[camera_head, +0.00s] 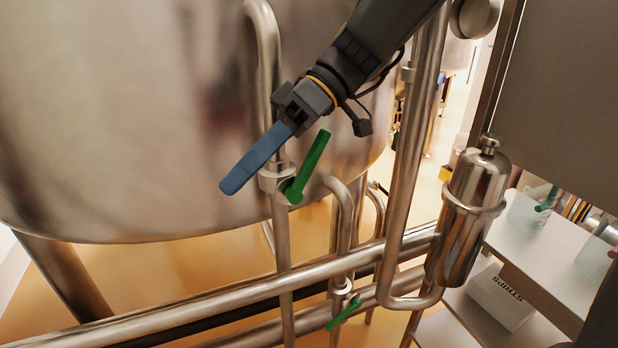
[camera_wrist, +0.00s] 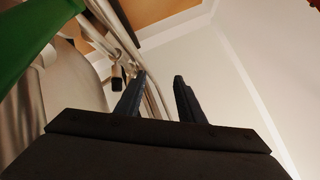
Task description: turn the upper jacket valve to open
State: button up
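The upper jacket valve sits on a vertical steel pipe in front of the tank. Its green lever (camera_head: 310,165) slants up and to the right from the valve body (camera_head: 277,177). A large green shape, probably this lever, fills the upper left of the wrist view (camera_wrist: 38,40). My gripper (camera_head: 234,184) has blue fingers that point down and left, just left of the lever in the head view. The wrist view shows the two fingers (camera_wrist: 160,82) apart with nothing between them. I cannot tell the depth between fingers and lever.
A lower valve with a green lever (camera_head: 344,313) is on another pipe below. Horizontal pipes (camera_head: 210,305) cross the front. The big steel tank (camera_head: 110,110) is behind my gripper. A steel canister (camera_head: 468,215) and a shelf with a box labelled STRIPS (camera_head: 500,298) stand at right.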

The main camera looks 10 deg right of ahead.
aim_at(323, 130)
jog(key=w+d+n+t+h+b, duration=0.1)
jog(key=w+d+n+h+b, duration=0.1)
jog(key=w+d, duration=0.1)
jog(key=w+d+r+n+t+h+b, duration=0.1)
jog(key=w+d+n+b, duration=0.1)
jog(key=d, duration=0.3)
jog(key=w+d+r+n+t+h+b, duration=0.1)
jog(key=w+d+n+h+b, duration=0.1)
jog(key=w+d, duration=0.2)
jog(key=shift+w+d+h+b, duration=0.15)
jog(key=shift+d+h+b, duration=0.15)
jog(key=shift+b, duration=0.05)
jog(key=shift+w+d+f, duration=0.1)
jog(key=shift+d, duration=0.05)
jog(key=shift+p+x, duration=0.6)
jog(key=shift+x, duration=3.2)
grip_shut()
